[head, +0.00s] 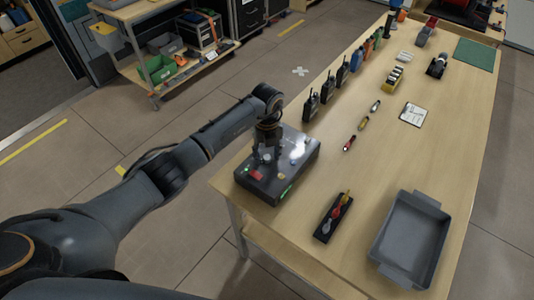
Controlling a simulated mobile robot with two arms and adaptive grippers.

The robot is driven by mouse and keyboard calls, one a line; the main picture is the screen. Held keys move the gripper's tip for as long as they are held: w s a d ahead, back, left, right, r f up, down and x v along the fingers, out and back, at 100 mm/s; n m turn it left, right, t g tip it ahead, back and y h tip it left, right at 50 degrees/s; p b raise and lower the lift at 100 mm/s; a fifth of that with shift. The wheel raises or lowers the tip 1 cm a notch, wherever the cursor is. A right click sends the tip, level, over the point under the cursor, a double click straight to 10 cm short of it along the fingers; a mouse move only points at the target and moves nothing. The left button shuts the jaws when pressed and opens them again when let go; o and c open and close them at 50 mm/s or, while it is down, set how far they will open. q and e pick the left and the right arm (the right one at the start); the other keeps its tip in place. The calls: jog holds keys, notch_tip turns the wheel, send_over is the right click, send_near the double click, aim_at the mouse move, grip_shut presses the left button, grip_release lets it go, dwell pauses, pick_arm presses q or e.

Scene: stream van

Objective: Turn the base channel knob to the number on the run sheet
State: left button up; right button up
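The base (303,174) is a dark grey box at the near left edge of the long wooden table. Its top carries a red patch, a small yellowish patch, light spots and green lights on the front. My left gripper (267,157) points down over the left part of its top, fingertips at or very near the surface. The channel knob cannot be made out; the gripper covers that part. Whether the fingers hold anything is unclear. A white sheet (412,114), likely the run sheet, lies right of centre on the table, its writing too small to read. My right gripper is out of view.
Several black radios (327,88) stand along the left table edge behind the base. Small marker-like items (363,123) lie mid-table. A dark holder (333,218) with coloured tools and an empty grey tray (408,240) occupy the near end. Bare tabletop lies between them.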

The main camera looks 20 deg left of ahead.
pick_arm(q)
grip_shut()
jog(key=m+b, duration=0.3)
jog(key=m, duration=0.1)
jog(key=shift+w+a+f, duration=0.1)
jog(key=shift+f, duration=0.05)
jog(key=m+b, duration=0.4)
jog(key=shift+m, duration=0.3)
jog(key=m+b, duration=0.3)
jog(key=m, duration=0.1)
jog(key=shift+b, duration=0.4)
jog(key=shift+m+b, duration=1)
jog(key=shift+m, duration=0.5)
jog(key=shift+r, duration=0.2)
